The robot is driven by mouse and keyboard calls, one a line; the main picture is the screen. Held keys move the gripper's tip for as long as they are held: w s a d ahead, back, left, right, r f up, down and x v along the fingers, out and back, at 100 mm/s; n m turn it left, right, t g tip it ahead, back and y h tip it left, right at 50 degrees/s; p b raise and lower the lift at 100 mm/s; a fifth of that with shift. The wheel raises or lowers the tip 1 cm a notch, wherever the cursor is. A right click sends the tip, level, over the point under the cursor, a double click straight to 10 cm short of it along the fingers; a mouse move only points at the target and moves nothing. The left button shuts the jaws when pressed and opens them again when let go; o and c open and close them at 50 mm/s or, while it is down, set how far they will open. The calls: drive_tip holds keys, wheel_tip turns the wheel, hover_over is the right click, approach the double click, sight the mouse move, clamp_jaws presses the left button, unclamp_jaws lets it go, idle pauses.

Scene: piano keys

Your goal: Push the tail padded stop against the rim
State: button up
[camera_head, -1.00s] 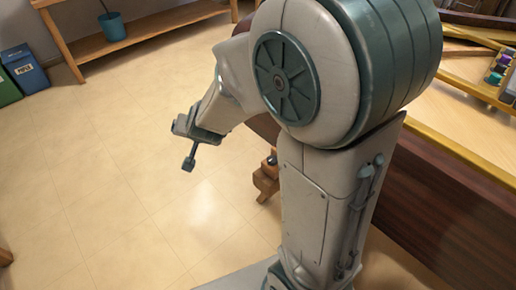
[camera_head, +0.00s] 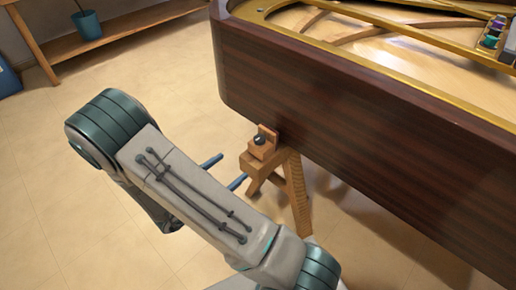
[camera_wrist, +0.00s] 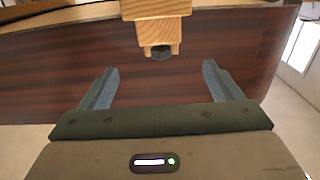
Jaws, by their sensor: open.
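The tail padded stop (camera_head: 262,146) is a small wooden block with a dark round knob, on top of a wooden stand (camera_head: 297,192) beside the piano's rim (camera_head: 345,115). I cannot tell whether it touches the rim. In the wrist view the stop's wooden block (camera_wrist: 157,32) and dark knob are at top centre, against the brown rim (camera_wrist: 60,75). My gripper (camera_head: 230,168) is open and empty, its two blue-grey fingers pointing toward the stop from the left, apart from it. In the wrist view the fingers (camera_wrist: 161,70) stand below and either side of the knob.
The piano's gold frame and soundboard fill the upper right, with small coloured items (camera_head: 490,38) on them. A wooden bench (camera_head: 130,28) with a blue pot (camera_head: 88,25) stands at the back left. The tiled floor left of the piano is clear.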

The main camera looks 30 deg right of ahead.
sight(255, 149)
drive_tip(key=b+x, duration=0.1)
drive_tip(key=x, duration=1.2)
drive_tip(key=shift+d, duration=0.15)
